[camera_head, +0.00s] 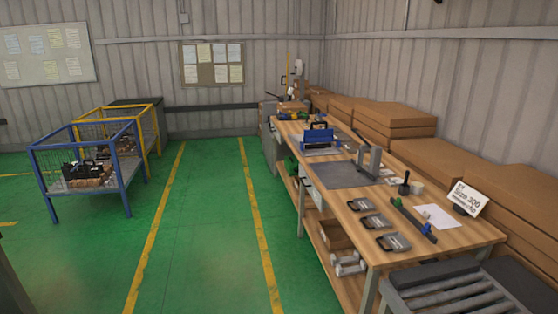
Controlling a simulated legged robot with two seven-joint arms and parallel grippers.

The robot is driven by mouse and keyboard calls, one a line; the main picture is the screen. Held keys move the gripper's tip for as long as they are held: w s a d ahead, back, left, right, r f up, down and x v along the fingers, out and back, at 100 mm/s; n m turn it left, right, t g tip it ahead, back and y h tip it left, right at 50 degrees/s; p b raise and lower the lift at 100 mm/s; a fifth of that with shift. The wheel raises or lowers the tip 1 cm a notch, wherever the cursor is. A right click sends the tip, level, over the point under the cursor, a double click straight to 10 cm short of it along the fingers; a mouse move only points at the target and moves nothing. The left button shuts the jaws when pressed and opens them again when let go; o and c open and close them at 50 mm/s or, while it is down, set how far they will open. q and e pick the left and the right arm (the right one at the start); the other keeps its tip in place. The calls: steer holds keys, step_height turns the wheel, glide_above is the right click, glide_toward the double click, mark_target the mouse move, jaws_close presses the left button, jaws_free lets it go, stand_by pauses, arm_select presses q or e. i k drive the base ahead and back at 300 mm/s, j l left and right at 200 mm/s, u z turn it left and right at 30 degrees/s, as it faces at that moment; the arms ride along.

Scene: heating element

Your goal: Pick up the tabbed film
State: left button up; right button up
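Neither of my grippers is in view. I cannot pick out the tabbed film with certainty at this distance. A wooden workbench (340,207) runs along the right side. Several small grey flat items lie near its front edge: one nearer me (393,242), one in the middle (376,222) and one farther back (360,204). A thin white sheet (437,216) lies flat on the bench's near right part. A long dark tool with blue and green parts (412,218) lies between the grey items and the sheet.
Cardboard boxes (435,160) line the right wall. The green floor (205,230) is clear left of the bench.

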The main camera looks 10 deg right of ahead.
mark_target(438, 217)
steer(key=i+z, duration=0.1)
steer(key=i, duration=0.6)
steer(key=i+j+z, duration=0.15)
steer(key=i, duration=0.55)
steer(key=i+j+z, duration=0.1)
steer(key=i, duration=0.6)
steer(key=i+l+z, duration=0.4)
steer(key=i+z, duration=0.25)
steer(key=i, duration=0.2)
steer(key=i+z, duration=0.3)
steer(key=i, duration=0.15)
